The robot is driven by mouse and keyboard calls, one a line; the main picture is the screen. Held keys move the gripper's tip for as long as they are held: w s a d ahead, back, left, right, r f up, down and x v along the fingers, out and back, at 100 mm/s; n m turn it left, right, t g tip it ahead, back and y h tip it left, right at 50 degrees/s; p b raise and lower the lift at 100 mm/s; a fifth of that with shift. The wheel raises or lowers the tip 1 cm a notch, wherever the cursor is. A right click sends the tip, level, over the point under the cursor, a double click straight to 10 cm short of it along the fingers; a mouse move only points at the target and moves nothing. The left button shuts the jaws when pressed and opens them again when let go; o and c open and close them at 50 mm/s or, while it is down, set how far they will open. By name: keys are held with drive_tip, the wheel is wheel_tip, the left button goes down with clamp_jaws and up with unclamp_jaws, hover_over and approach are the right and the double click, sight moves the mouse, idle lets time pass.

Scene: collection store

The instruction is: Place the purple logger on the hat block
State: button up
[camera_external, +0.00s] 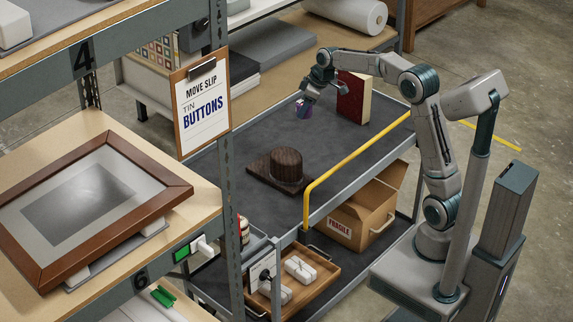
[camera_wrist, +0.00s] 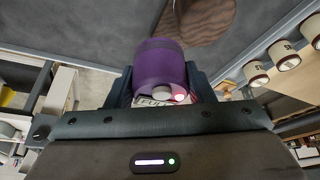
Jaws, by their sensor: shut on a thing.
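The purple logger (camera_wrist: 160,66) is a small cylinder with a pale button and a red light on its near end. My gripper (camera_wrist: 160,84) is shut on it, with one dark finger on each side. In the external view the purple logger (camera_external: 304,109) hangs from my gripper (camera_external: 308,100) above the back part of the grey trolley top. The hat block (camera_external: 287,166), dark brown wood with a domed crown on a flat base, stands on the trolley top, below and slightly left of the logger and apart from it. The wrist view shows part of its brown wood (camera_wrist: 207,14).
A yellow rail (camera_external: 345,165) runs along the trolley's near side. A shelf post with a clipboard (camera_external: 201,103) stands at the left. The trolley top (camera_external: 262,140) around the hat block is clear.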

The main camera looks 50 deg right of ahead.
drive_tip(key=shift+s+d+r, duration=0.25)
drive_tip(key=shift+s+d, duration=0.05)
drive_tip(key=shift+s, duration=0.25)
drive_tip(key=shift+s+d+r, duration=0.2)
drive_tip(key=shift+s+d, duration=0.05)
drive_tip(key=shift+s, duration=0.25)
drive_tip(key=shift+s+a, duration=0.1)
drive_tip(key=shift+a, duration=0.05)
drive_tip(key=p, duration=0.2)
hover_over(275, 150)
drive_tip(key=s, duration=0.1)
drive_tip(key=f, duration=0.6)
drive_tip(key=shift+s+d+f, duration=0.1)
drive_tip(key=shift+d+f, duration=0.3)
drive_tip(key=shift+f, duration=2)
drive_tip(key=shift+f, duration=0.15)
drive_tip(key=o, duration=1)
drive_tip(key=shift+o, duration=0.2)
